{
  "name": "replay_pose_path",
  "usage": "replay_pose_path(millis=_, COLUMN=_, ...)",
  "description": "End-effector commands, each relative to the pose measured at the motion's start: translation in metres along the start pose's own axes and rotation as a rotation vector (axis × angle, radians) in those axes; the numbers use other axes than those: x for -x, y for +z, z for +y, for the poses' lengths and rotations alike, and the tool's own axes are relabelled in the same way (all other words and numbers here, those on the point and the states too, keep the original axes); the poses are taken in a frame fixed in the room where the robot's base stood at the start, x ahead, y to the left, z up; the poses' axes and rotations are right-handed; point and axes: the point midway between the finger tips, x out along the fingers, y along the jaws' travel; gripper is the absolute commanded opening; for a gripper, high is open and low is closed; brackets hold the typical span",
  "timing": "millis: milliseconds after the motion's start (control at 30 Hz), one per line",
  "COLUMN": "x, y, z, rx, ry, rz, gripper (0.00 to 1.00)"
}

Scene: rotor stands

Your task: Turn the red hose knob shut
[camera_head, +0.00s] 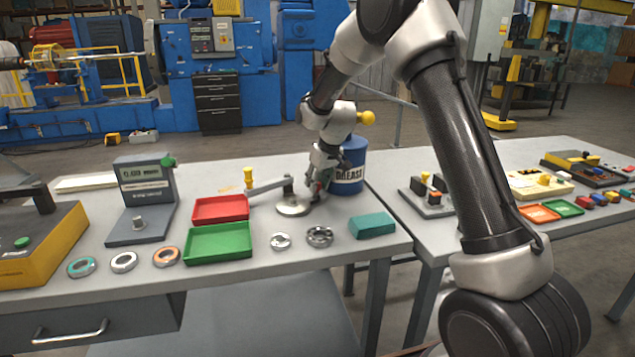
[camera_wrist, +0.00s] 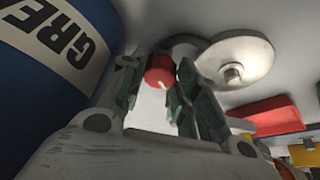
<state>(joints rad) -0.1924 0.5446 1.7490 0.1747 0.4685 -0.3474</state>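The red hose knob (camera_wrist: 160,71) is a small round knob with a pale mark on its face. It sits between the two fingertips of my gripper (camera_wrist: 160,80) in the wrist view, with a finger closely against each side. In the head view my gripper (camera_head: 321,178) reaches down beside the blue grease drum (camera_head: 346,182), and only a speck of red shows at its fingers. The hose fitting behind the knob is mostly hidden. A grey round-based stand (camera_head: 291,208) with a lever arm is just left of the gripper.
The grease drum stands close beside my gripper, also in the wrist view (camera_wrist: 48,45). Red (camera_head: 220,208) and green (camera_head: 218,243) trays, metal rings (camera_head: 320,236) and a teal block (camera_head: 372,225) lie nearer the table's front. A gauge stand (camera_head: 145,205) is at left.

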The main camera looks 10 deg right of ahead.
Motion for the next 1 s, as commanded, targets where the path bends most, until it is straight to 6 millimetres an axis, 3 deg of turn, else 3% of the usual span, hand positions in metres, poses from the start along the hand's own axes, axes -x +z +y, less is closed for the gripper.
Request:
replay_pose_path(millis=467, x=0.0000, y=0.0005, z=-0.0015, rx=-0.089, ry=0.038, rz=-0.001, gripper=0.07)
replay_pose_path(millis=1000, x=-0.0007, y=-0.0009, z=-0.0053, rx=-0.521, ry=0.220, rz=-0.002, gripper=0.07)
